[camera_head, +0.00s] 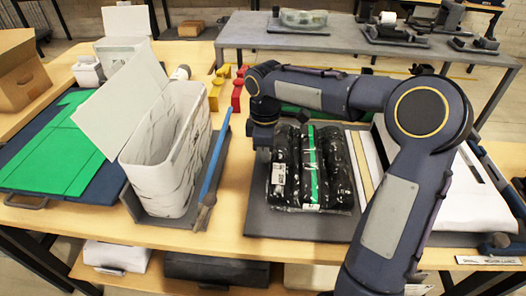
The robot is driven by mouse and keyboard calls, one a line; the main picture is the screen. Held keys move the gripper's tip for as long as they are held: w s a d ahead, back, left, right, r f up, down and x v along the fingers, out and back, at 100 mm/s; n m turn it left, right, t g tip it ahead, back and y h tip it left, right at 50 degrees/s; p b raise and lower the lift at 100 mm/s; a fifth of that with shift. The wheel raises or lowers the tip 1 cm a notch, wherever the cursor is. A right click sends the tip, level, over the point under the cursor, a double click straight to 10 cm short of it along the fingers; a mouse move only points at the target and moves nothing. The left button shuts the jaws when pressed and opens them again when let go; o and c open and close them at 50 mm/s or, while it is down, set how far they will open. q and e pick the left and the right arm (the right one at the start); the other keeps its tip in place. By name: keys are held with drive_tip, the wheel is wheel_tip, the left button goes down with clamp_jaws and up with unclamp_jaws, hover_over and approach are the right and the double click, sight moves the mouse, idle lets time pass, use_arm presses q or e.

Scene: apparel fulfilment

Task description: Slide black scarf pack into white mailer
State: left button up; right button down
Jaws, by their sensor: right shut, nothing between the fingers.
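The black scarf pack (285,175) lies flat on a grey mat, in clear wrapping with a green stripe down its middle and a white label. The white mailer (150,180) stands upright left of it, its mouth open and its flap (125,95) raised to the left. My right gripper (263,150) points down at the pack's upper left edge. It is shut with nothing held; I cannot tell whether it touches the pack. My right arm hides part of the area right of the pack. My left gripper is not in view.
A blue-handled brush (212,170) lies between mailer and pack. The grey mat (270,222) shows bare surface in front of the pack. Flat white material (465,200) lies at right. A green sheet (55,150) on a blue board is at left, with a cardboard box (20,75) behind.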

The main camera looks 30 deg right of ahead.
sight(367, 169)
drive_tip(key=s+d+p, duration=0.2)
drive_tip(key=s+d, duration=0.2)
drive_tip(key=d, duration=0.3)
drive_tip(key=s+d+p, duration=0.2)
drive_tip(key=s+d, duration=0.3)
drive_tip(key=d, duration=0.3)
drive_tip(key=s+d+p, duration=0.2)
drive_tip(key=s+d, duration=0.3)
drive_tip(key=d, duration=0.2)
drive_tip(key=shift+d+p, duration=0.3)
drive_tip(key=shift+d, duration=0.05)
drive_tip(key=shift+s+d, duration=0.2)
drive_tip(key=shift+d, duration=0.15)
